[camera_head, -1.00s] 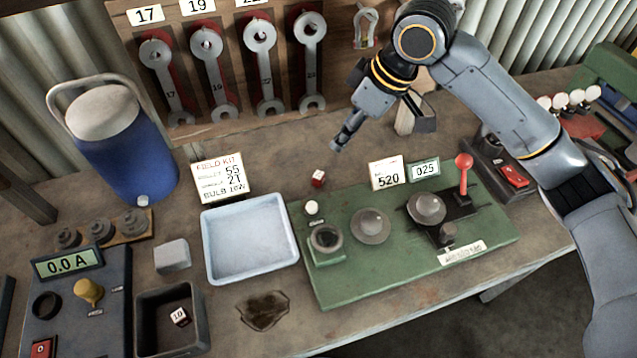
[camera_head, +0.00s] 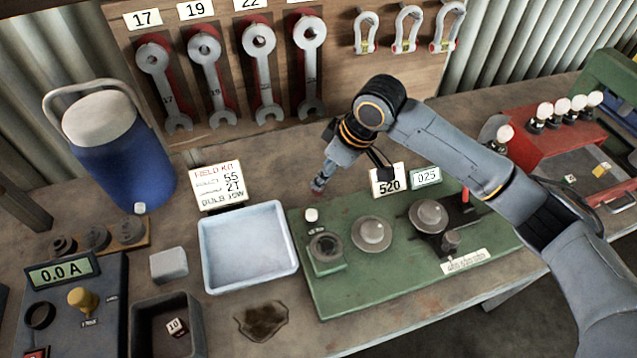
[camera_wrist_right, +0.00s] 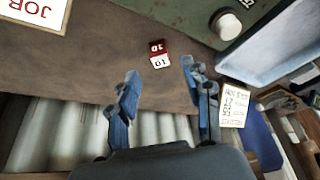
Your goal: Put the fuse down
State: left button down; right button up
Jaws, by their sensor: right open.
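A small red-and-white fuse block (camera_wrist_right: 158,54) marked 10 shows in the right wrist view, ahead of and between my right gripper's fingers. It appears to sit on the brown bench, apart from both fingers. My right gripper (camera_wrist_right: 160,78) is open and empty. In the head view the right gripper (camera_head: 318,187) points down behind the green board's back edge and largely hides that fuse. A second block (camera_head: 177,327) marked 10 lies in the dark open bin (camera_head: 140,312) at front left. My left gripper is not in view.
The green board (camera_head: 350,289) with knobs lies close in front of the right gripper. An empty pale blue tray (camera_head: 250,284) is left of it. The field kit card (camera_head: 217,185) and the 520 card (camera_head: 387,180) stand near the gripper. A blue jug (camera_head: 120,160) stands at left.

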jog(key=shift+x, duration=1.85)
jog(key=c, duration=1)
jog(key=shift+r, duration=0.1)
